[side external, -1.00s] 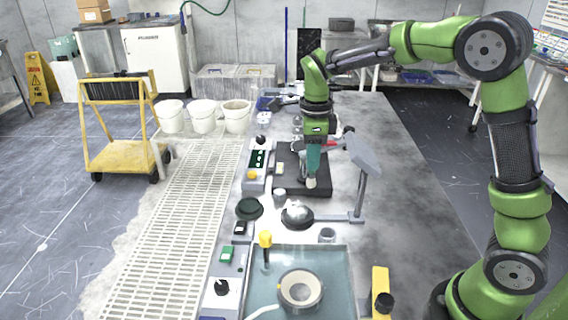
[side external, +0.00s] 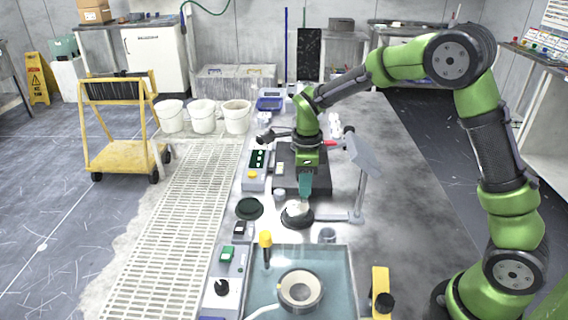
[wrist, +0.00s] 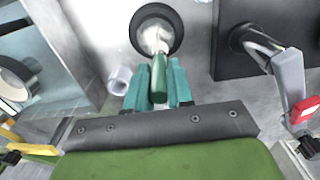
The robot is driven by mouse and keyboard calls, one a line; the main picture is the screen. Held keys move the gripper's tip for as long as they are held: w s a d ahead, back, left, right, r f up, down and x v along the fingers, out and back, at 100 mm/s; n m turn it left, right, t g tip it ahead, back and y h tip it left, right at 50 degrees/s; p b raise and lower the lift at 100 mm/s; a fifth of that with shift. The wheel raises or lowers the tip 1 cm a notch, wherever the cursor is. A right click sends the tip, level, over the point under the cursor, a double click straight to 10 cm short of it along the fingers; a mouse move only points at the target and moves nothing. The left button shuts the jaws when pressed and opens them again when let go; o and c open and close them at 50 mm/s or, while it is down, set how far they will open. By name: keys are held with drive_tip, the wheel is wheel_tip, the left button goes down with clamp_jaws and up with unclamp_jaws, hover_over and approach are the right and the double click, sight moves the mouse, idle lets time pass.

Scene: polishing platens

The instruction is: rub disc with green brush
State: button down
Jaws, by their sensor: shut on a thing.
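The disc (side external: 297,219) is a dark round platen with a pale centre, on the bench just behind the water basin. In the wrist view, the disc (wrist: 146,18) shows at the top middle. My gripper (side external: 304,194) points down just behind and above the disc. Its teal fingers (wrist: 158,98) are shut on the green handle of the green brush (wrist: 158,75). The brush's pale head reaches over the disc's near part. I cannot tell whether it touches the surface. In the side view my gripper mostly hides the brush.
A water basin (side external: 348,284) with a round ring (side external: 300,290) lies in front. A grey stand (side external: 357,190) rises to the right. A dark block (side external: 322,180) is behind my gripper. A small grey cup (side external: 327,235) and a dark green round pad (side external: 249,208) flank the disc.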

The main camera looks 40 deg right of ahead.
drive_tip(key=w+a, duration=0.3)
drive_tip(key=s+d, duration=0.1)
drive_tip(key=s, duration=0.1)
drive_tip(key=s+d, duration=0.2)
drive_tip(key=shift+s+d, duration=0.15)
drive_tip(key=shift+w+a, duration=2.05)
drive_tip(key=shift+s+d, duration=2.2)
drive_tip(key=shift+d, duration=0.05)
wheel_tip(320, 180, up, 8)
